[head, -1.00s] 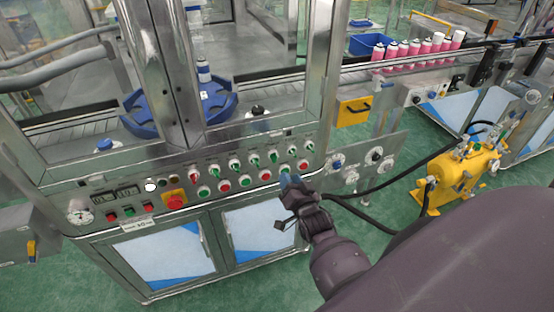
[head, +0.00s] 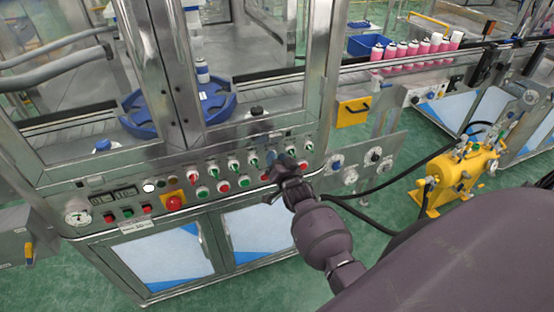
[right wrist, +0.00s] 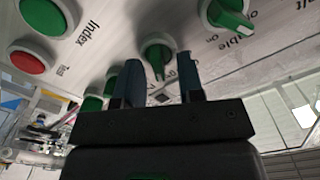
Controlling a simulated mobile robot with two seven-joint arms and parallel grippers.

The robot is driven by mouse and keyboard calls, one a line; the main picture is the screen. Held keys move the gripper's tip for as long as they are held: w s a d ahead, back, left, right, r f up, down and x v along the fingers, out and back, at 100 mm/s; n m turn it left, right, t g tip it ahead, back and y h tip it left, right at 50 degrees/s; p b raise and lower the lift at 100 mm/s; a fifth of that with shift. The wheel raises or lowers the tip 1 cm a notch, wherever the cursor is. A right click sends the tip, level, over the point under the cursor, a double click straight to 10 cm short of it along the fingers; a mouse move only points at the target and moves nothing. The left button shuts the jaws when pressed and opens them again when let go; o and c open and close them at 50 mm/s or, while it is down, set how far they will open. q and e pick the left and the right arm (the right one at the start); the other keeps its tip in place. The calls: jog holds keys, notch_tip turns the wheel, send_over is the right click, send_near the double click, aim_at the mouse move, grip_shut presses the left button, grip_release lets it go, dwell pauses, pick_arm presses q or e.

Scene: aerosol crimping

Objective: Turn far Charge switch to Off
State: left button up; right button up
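The control panel (head: 130,190) carries two rows of round switches and buttons on the machine front. My right gripper (head: 271,150) reaches the right part of these rows and hides some of them. In the right wrist view my right gripper (right wrist: 160,72) is open, its two blue-grey fingers apart. A green switch (right wrist: 157,50) shows between and just beyond the fingertips, its handle in line with the gap. No finger visibly presses on it. Its label is hidden, so I cannot tell whether it is the far Charge switch. My left gripper is not in view.
Other green switches (right wrist: 228,15), a green button (right wrist: 45,14) and a red button (right wrist: 28,58) sit close around the fingers. A yellow pump (head: 462,175) with black hoses stands to the right. Pink cans (head: 400,50) line the conveyor behind.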

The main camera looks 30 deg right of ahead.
grip_shut()
jog(key=shift+n, duration=0.3)
jog(key=n, duration=0.7)
jog(key=a+n, duration=0.1)
jog(key=n, duration=0.3)
dwell(0.4)
jog(key=shift+n, duration=0.3)
grip_release()
